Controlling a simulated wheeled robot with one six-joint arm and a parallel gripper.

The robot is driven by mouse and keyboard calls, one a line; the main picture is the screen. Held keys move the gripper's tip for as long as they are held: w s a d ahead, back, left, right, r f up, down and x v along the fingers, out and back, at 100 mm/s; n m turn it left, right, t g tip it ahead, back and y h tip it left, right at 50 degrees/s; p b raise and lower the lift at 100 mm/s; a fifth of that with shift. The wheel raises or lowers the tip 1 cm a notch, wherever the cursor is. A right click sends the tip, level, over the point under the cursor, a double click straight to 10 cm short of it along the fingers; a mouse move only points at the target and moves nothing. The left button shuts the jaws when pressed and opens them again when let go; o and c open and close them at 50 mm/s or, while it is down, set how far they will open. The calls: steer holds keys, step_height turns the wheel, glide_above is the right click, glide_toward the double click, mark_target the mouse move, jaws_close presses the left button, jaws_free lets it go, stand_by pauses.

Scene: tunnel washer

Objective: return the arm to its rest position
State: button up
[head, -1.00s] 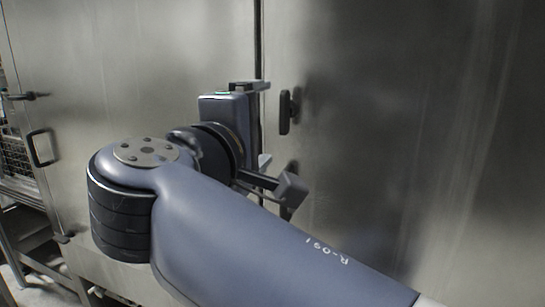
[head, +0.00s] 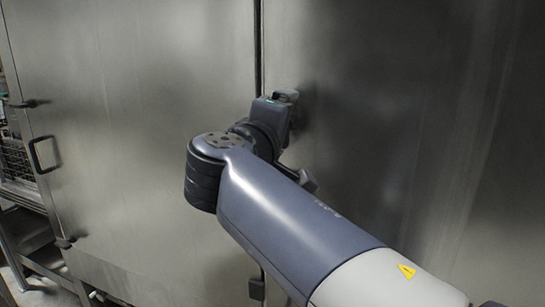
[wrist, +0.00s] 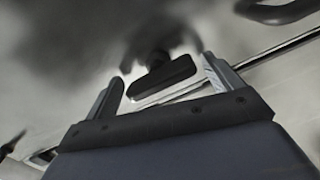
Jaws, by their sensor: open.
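My gripper shows in the wrist view (wrist: 163,72) with its two fingers spread apart and nothing between them. A dark latch handle (wrist: 166,79) on the steel door lies beyond the fingertips, seen through the gap. I cannot tell how far off it is. In the head view my arm reaches from the lower right to the middle of the picture. My wrist is in front of the seam between two steel panels, and the fingers are mostly hidden there.
The steel panels, left (head: 160,120) and right (head: 430,130), fill most of the head view. A looped black handle (head: 45,154) is at the left. A small dark fitting (head: 257,289) sits low by the seam. A metal rack (head: 14,160) stands at the far left edge.

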steer(key=m, duration=0.4)
steer(key=shift+r, duration=0.1)
steer(key=m, duration=0.3)
steer(key=shift+r+m+p, duration=0.1)
steer(key=shift+m+p, duration=0.25)
steer(key=shift+m, duration=0.05)
steer(key=m+p, duration=0.2)
steer(key=m, duration=0.2)
steer(key=shift+d+r+p, duration=0.1)
steer(key=shift+d+p, duration=0.05)
steer(key=shift+p, duration=0.2)
steer(key=shift+m+p, duration=0.7)
steer(key=shift+m, duration=0.5)
steer(key=shift+f, duration=0.2)
